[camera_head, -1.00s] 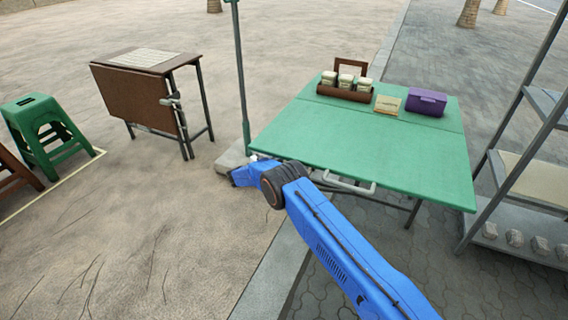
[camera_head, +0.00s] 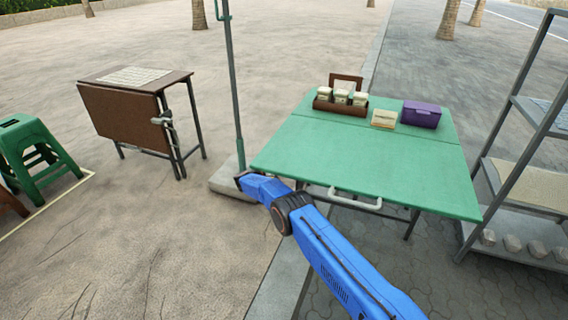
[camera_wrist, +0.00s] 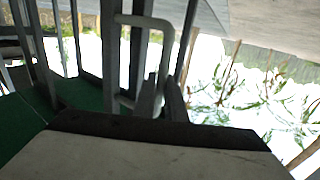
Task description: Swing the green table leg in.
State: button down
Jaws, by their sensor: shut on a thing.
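The green table (camera_head: 360,165) stands open at the centre right in the head view, with a pale handle loop (camera_head: 355,200) under its near edge. One thin dark table leg (camera_head: 411,224) shows below its right part. My blue arm reaches to the table's left front corner; the gripper's tips are not clear there. A pale bent loop (camera_wrist: 150,22) shows beside the bars. The exact grip contact is dark and partly hidden.
A caddy of jars (camera_head: 341,103), a small cream box (camera_head: 384,118) and a purple box (camera_head: 421,114) stand on the tabletop. A pole (camera_head: 232,90) rises at the left corner. A metal shelf (camera_head: 515,190) is close on the right. A folded brown table (camera_head: 125,115) and green stool (camera_head: 35,155) stand left.

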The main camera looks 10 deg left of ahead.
jog(key=shift+w+r, duration=0.25)
jog(key=c, duration=2.2)
grip_release()
jog(key=o, duration=0.4)
jog(key=shift+w+a, duration=0.1)
jog(key=shift+f, duration=0.15)
jog(key=v, duration=1.7)
jog(key=shift+s+a, duration=0.15)
jog(key=shift+s, duration=0.05)
